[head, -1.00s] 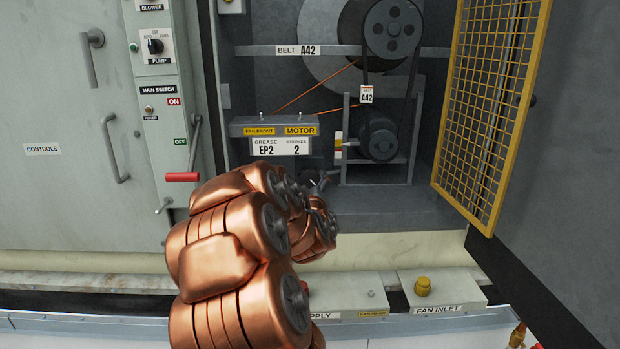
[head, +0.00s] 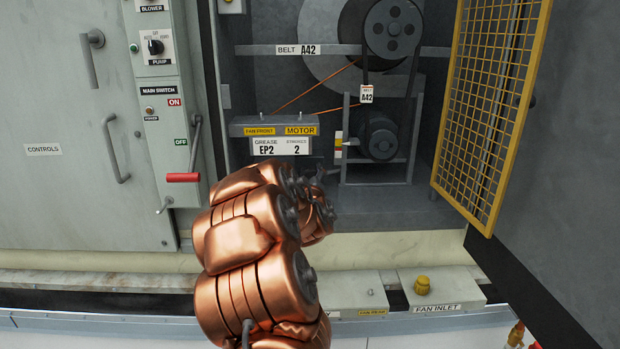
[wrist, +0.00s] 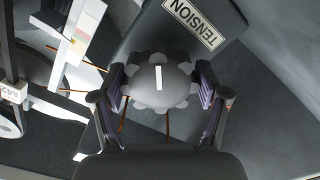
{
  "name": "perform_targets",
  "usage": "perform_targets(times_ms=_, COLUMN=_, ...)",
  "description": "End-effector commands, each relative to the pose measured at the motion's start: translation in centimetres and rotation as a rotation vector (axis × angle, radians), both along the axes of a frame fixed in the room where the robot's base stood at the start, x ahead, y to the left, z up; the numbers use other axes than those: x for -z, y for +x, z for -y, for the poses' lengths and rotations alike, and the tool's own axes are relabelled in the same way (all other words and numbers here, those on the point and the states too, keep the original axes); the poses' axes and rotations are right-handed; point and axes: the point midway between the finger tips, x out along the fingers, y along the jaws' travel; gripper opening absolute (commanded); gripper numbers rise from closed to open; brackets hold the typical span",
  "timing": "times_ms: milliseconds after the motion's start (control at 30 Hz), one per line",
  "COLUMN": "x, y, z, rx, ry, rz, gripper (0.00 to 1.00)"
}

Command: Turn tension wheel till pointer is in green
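The tension wheel (wrist: 160,84) is a grey lobed knob with a white line on its face, in the middle of the wrist view. The line stands nearly upright there. My gripper (wrist: 160,92) has one dark finger on each side of the wheel, very close to its rim; whether both pads press on it I cannot tell. The TENSION label (wrist: 195,22) is above the wheel. A coloured gauge strip (head: 338,145) is left of the motor in the head view; its pointer is too small to read. In the head view my arm mostly hides the wheel.
The motor (head: 380,138) with its belt is behind the wheel. A yellow mesh guard (head: 490,110) stands open at the right. The red-handled main switch (head: 183,177) is on the left panel. A ledge with a FAN INLET box (head: 440,288) runs below.

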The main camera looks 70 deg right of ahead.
Motion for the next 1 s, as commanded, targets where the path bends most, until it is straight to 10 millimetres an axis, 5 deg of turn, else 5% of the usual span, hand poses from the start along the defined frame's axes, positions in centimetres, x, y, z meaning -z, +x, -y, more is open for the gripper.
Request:
perform_targets(times_ms=400, x=0.03, y=0.04, z=-0.02, rx=-0.001, ry=0.001, rz=0.0, gripper=0.29)
perform_targets(times_ms=1000, x=0.15, y=0.14, z=-0.05, rx=-0.002, ry=0.099, rz=0.223, gripper=0.29)
